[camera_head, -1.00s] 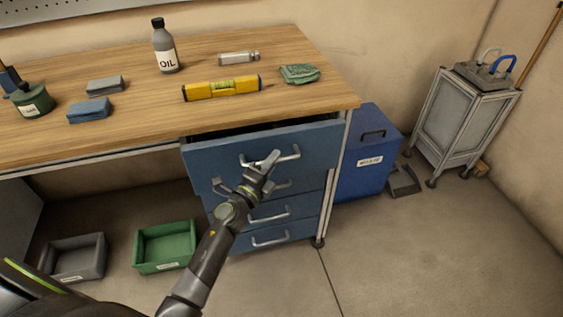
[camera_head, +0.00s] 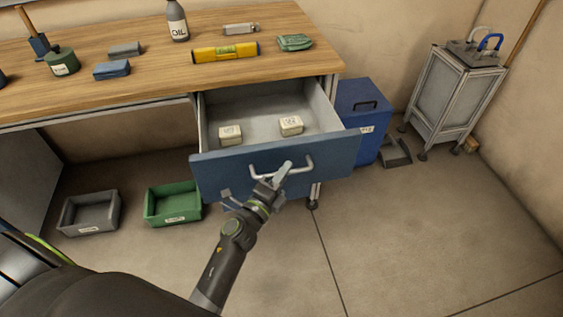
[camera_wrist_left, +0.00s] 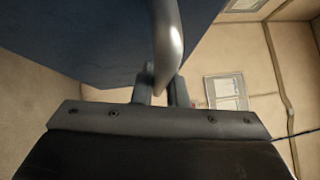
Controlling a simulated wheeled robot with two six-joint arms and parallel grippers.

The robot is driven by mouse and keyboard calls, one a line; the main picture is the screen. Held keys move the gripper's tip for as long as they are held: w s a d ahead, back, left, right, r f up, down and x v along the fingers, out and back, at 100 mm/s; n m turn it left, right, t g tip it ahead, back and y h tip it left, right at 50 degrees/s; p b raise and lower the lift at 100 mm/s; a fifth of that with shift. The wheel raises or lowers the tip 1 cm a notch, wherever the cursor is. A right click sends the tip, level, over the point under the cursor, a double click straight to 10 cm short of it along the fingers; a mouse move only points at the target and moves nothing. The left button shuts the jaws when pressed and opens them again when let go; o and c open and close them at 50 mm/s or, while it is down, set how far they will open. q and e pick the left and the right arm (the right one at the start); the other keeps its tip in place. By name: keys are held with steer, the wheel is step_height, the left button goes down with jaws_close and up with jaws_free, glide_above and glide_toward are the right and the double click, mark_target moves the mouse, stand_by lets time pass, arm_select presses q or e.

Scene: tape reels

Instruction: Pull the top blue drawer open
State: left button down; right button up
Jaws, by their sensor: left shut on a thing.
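The top blue drawer (camera_head: 335,154) is pulled well out from under the workbench in the head view. Two small pale boxes, a left one (camera_head: 230,134) and a right one (camera_head: 291,125), lie inside it. Its silver bar handle (camera_head: 306,163) is on the front. My left gripper (camera_head: 284,172) is shut on the handle, reaching it from below and in front. In the left wrist view the handle (camera_wrist_left: 167,45) runs down between the fingers (camera_wrist_left: 163,90), with the blue drawer front (camera_wrist_left: 85,40) beside it. The lower drawers are mostly hidden. My right gripper is not in view.
The workbench top (camera_head: 130,95) carries an oil bottle (camera_head: 178,22), a yellow level (camera_head: 225,52) and cloths. A green bin (camera_head: 173,215) and a grey bin (camera_head: 88,214) stand on the floor at left. A blue bin (camera_head: 365,100) stands right of the drawers. Floor in front is clear.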

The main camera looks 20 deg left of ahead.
arm_select(q)
steer(key=shift+s+d, duration=0.45)
steer(key=shift+s, duration=0.2)
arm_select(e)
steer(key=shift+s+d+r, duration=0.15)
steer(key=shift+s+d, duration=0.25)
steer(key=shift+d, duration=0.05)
arm_select(q)
steer(key=c, duration=1.5)
jaws_free()
steer(key=shift+o, duration=0.2)
